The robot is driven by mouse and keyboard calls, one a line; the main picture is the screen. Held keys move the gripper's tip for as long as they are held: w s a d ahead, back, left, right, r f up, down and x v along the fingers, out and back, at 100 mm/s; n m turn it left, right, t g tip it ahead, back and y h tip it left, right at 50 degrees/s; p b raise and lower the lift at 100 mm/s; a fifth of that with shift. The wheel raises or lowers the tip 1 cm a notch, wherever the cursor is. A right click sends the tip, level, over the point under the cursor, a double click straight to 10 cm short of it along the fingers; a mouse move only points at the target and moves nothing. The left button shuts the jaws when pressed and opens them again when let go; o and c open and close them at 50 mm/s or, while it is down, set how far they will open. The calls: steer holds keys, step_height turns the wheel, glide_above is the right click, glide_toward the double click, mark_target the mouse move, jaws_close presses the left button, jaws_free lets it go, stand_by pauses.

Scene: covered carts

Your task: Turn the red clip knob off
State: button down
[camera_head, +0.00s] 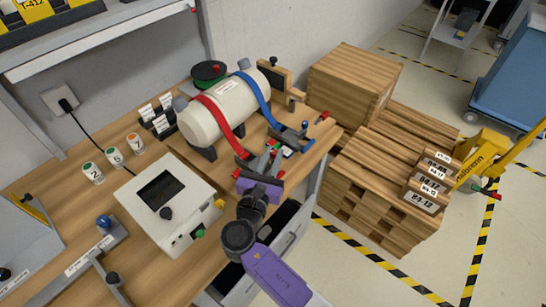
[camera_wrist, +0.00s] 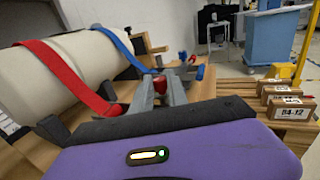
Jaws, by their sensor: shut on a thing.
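A cream tank (camera_head: 222,106) lies on its side on a wooden workbench, with a red strap (camera_head: 222,125) and a blue strap (camera_head: 257,97) over it. The straps run down to clips at the bench's edge. My gripper (camera_head: 268,156) is at the red strap's side, at the front edge. In the wrist view my gripper (camera_wrist: 162,88) has its grey fingers close together around a small red knob (camera_wrist: 163,87), mostly hidden by the fingers. The red strap (camera_wrist: 75,82) ends left of the fingers. The blue strap (camera_wrist: 122,52) lies beyond.
A white box with a dark screen (camera_head: 168,192) stands left of my arm. Numbered pots (camera_head: 115,155) stand behind it. A wooden crate (camera_head: 350,85) and pallets with small labelled boxes (camera_head: 425,195) are to the right. An open drawer (camera_head: 285,240) is below the bench.

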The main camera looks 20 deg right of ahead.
stand_by(0.4)
steer(key=c, duration=1.3)
jaws_free()
steer(key=shift+b+v, duration=0.6)
steer(key=shift+v, duration=3.35)
